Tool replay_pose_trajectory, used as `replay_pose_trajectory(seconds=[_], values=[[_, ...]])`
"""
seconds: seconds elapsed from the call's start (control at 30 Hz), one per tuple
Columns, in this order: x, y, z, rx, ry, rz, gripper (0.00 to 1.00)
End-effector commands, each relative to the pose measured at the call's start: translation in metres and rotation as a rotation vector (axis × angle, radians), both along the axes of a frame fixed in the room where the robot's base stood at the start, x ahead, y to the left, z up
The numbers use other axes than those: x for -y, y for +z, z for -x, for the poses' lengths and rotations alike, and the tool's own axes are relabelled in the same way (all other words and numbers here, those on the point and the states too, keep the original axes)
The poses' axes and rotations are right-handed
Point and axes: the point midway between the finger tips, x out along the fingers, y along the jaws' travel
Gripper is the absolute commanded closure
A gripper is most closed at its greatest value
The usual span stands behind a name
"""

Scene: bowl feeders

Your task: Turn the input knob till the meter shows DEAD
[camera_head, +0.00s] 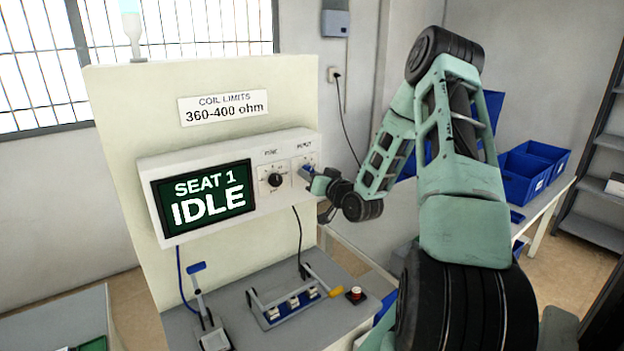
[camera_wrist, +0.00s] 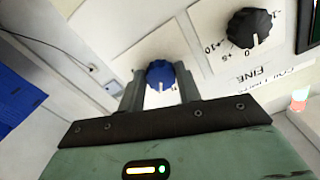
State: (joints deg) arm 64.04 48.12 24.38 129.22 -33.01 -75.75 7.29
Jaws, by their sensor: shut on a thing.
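The meter screen (camera_head: 203,191) on the white panel reads SEAT 1 IDLE in the head view. The input knob is blue and shows in the wrist view (camera_wrist: 160,74), between the fingers of my gripper (camera_wrist: 160,88). My gripper is shut on this knob. In the head view my gripper (camera_head: 310,176) reaches the right end of the panel and covers most of the knob under the INPUT label. The black fine knob (camera_head: 275,180) sits to its left; it also shows in the wrist view (camera_wrist: 249,27), clear of my fingers.
A sign (camera_head: 223,107) above the panel reads COIL LIMITS 360-400 ohm. Below, a bench holds a blue fixture (camera_head: 290,305), a blue-handled lever clamp (camera_head: 203,308) and a red button (camera_head: 356,294). Blue bins (camera_head: 525,172) stand on a table at the right.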

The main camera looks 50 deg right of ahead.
Motion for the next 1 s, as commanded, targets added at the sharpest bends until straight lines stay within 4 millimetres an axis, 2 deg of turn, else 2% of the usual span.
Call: replay_pose_trajectory(seconds=[0.3,0.8,0.83,0.9,1.0], values=[[-0.0004,-0.0004,0.0003,0.026,0.001,-0.114,0.89],[-0.0004,-0.0003,0.0003,0.030,0.000,-0.134,0.89],[-0.0004,-0.0003,0.0003,0.030,0.000,-0.133,0.61],[-0.0004,-0.0002,0.0003,0.030,0.000,-0.133,0.45],[-0.0004,-0.0002,0.0002,0.030,0.000,-0.133,0.45]])
